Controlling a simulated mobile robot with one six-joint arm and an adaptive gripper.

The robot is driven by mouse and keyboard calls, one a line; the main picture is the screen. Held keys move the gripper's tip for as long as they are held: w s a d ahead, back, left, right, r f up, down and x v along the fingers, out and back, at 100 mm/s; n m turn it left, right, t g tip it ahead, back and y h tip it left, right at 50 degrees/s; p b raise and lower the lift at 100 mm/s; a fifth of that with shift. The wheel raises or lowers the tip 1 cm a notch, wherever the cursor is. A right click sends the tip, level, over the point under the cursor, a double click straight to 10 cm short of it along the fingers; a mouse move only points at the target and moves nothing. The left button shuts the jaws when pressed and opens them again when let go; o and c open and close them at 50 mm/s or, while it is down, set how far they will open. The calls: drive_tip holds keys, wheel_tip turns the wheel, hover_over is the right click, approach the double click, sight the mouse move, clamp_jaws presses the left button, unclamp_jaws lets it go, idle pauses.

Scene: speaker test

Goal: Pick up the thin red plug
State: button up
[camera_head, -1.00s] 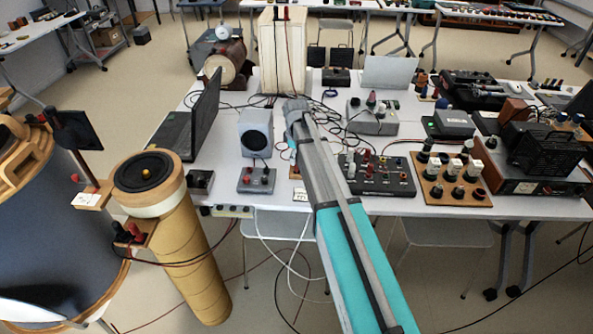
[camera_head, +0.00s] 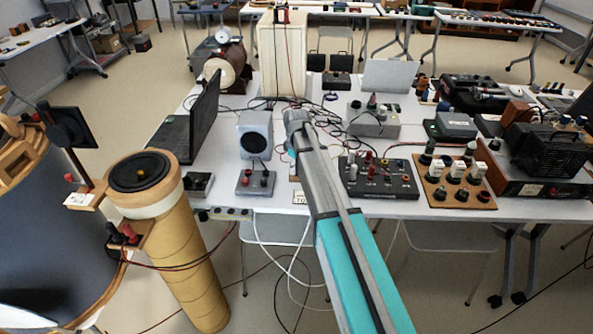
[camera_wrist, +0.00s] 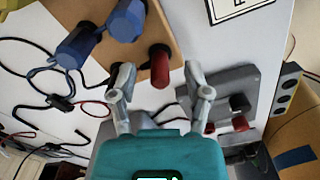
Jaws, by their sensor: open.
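A thin red plug (camera_wrist: 160,66) stands in a wooden board (camera_wrist: 150,30) in the wrist view, with a dark top end set against the board. My gripper (camera_wrist: 158,72) is open, with one finger on each side of the plug and a visible gap to each. I cannot tell how far the fingertips are from it in depth. Another red plug (camera_wrist: 240,123) sits lower right on a grey box (camera_wrist: 228,82). In the head view my arm hides the gripper and the plug.
Black and red cables lie at the left. In the head view a grey speaker (camera_head: 255,136) is left of my arm and a black terminal box (camera_head: 383,181) is right of it.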

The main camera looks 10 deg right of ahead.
drive_tip(key=shift+c, duration=0.3)
clamp_jaws()
drive_tip(key=shift+r, duration=0.2)
wheel_tip(320, 180, up, 2)
drive_tip(key=p, duration=0.2)
drive_tip(key=shift+r+p, duration=0.1)
drive_tip(key=shift+p, duration=0.2)
drive_tip(key=s+r+p, duration=1)
drive_tip(key=s, duration=0.4)
drive_tip(key=shift+r, duration=0.2)
drive_tip(key=shift+r+p, duration=0.1)
drive_tip(key=shift+p, duration=0.2)
